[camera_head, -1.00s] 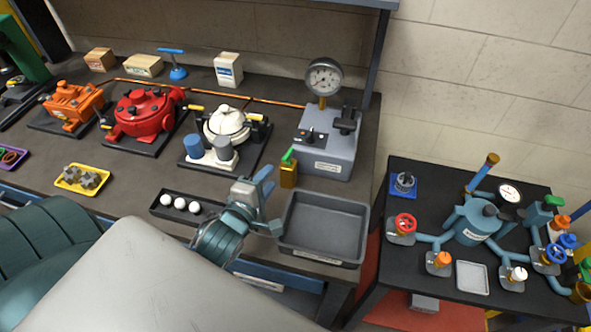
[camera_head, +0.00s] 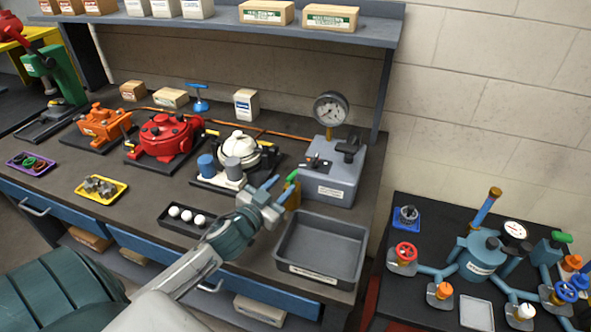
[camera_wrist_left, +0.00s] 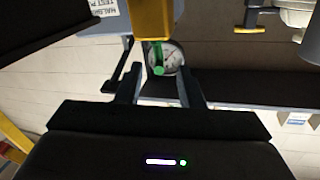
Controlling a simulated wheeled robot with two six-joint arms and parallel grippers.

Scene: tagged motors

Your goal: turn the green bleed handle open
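The green bleed handle (camera_head: 292,176) sits on top of a brass valve block (camera_head: 293,196) at the left side of the grey test box (camera_head: 333,172). My left gripper (camera_head: 276,188) is just left of the block, with its fingers pointing toward it. In the left wrist view, the green handle (camera_wrist_left: 159,60) and the brass block (camera_wrist_left: 153,18) appear ahead, between the lines of the two spread fingers (camera_wrist_left: 158,88). The fingers hold nothing; I cannot tell the exact gap to the handle. My right gripper is in neither view.
A pressure gauge (camera_head: 331,109) stands on the test box. A grey empty tray (camera_head: 320,250) is in front of it. A black tray (camera_head: 176,221) with white balls and a white pump (camera_head: 240,147) are to the left. A second black table (camera_head: 446,313) stands at the right.

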